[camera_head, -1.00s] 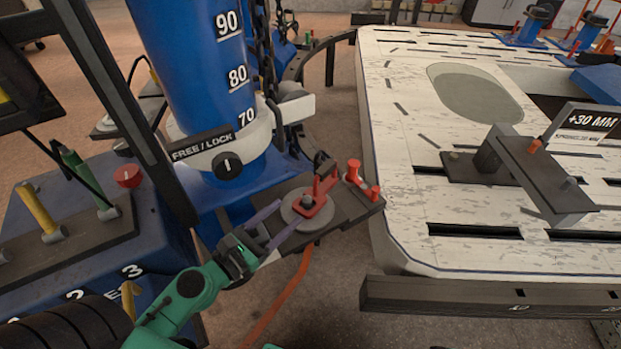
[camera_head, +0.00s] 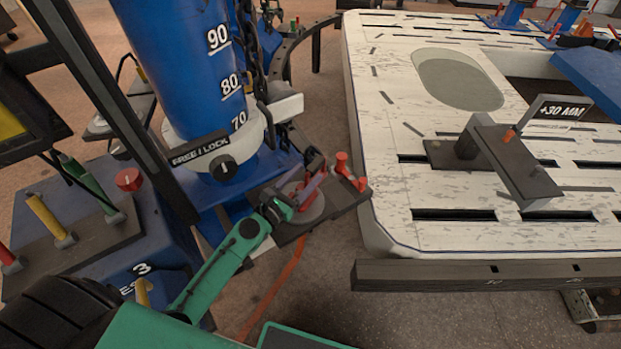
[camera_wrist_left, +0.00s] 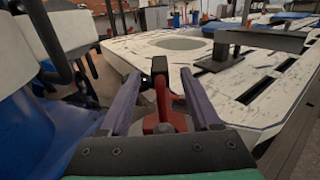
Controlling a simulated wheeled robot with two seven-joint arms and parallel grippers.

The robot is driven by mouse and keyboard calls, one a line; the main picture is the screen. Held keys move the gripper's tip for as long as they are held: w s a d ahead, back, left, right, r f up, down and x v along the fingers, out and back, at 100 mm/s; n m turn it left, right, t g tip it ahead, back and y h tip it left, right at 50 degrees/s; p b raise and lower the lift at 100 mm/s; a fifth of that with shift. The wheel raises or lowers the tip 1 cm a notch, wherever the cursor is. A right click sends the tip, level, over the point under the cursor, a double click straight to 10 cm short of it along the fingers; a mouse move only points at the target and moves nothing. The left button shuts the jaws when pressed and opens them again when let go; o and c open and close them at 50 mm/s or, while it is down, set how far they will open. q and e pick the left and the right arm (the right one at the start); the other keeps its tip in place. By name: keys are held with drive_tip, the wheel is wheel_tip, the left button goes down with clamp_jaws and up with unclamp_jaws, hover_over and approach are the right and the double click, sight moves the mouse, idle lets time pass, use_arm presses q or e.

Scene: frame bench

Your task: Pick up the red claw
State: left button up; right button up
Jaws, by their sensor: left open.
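The red claw (camera_head: 305,194) sits on a round grey disc (camera_head: 312,210) on a dark plate beside the blue column. In the left wrist view the red claw (camera_wrist_left: 161,108) stands between the two purple fingers. My left gripper (camera_head: 305,186) is open, with its fingers on either side of the claw; I cannot tell whether they touch it. It also shows in the left wrist view (camera_wrist_left: 160,100). The fingers hide part of the claw in the head view. My right gripper is not in view.
Red pegs (camera_head: 349,172) stand on the dark plate (camera_head: 338,197) just right of the claw. The blue column (camera_head: 185,70) with a chain rises behind. The white slotted bench (camera_head: 400,130) is close on the right. A lever console (camera_head: 85,240) is at left.

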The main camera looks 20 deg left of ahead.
sight(318, 166)
use_arm(q)
drive_tip(key=x, duration=0.3)
drive_tip(key=shift+s, duration=0.15)
clamp_jaws()
idle(1.1)
